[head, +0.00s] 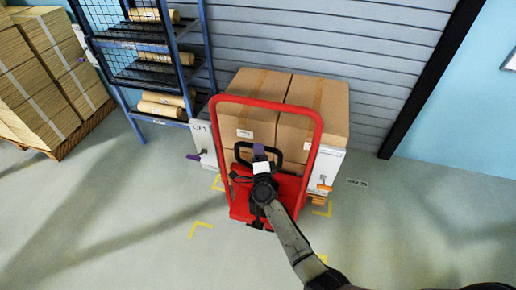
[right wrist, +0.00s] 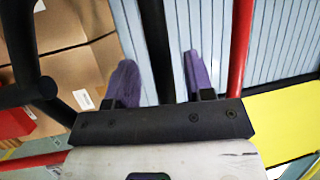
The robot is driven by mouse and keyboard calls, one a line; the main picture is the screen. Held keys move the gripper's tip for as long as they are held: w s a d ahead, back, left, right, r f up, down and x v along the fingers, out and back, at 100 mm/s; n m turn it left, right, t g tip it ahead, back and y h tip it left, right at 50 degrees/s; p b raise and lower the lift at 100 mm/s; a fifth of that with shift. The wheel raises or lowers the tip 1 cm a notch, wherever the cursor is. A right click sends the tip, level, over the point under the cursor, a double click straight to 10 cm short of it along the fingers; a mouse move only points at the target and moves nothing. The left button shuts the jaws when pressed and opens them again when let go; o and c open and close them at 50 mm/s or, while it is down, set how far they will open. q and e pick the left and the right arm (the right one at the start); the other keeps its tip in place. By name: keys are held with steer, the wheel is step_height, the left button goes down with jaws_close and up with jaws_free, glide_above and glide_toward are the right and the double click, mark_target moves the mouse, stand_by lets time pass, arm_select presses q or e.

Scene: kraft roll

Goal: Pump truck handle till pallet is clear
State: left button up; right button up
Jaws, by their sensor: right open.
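The red pallet truck (head: 240,208) stands in front of the stacked cartons, with a tall red frame and a black loop handle (head: 280,161). My right gripper (head: 260,150) is at the handle. In the right wrist view its purple fingers (right wrist: 158,82) are apart, with a black bar (right wrist: 157,45) between them; I cannot tell whether they touch it. Large brown cartons (head: 312,97) stand behind the red frame. A bit of wooden pallet (head: 318,199) shows at their lower right; its clearance from the floor is hidden. My left gripper is not in view.
A white board marked LIFT with a purple pointer (head: 193,157) stands left of the truck. Another white board (head: 327,164) with an orange pointer stands right. A blue rack (head: 190,62) holds rolls. Strapped cartons (head: 45,80) stand far left. The front floor is clear, with yellow corner marks.

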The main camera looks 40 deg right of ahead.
steer(key=shift+x, duration=1.25)
steer(key=shift+c, duration=0.2)
jaws_close()
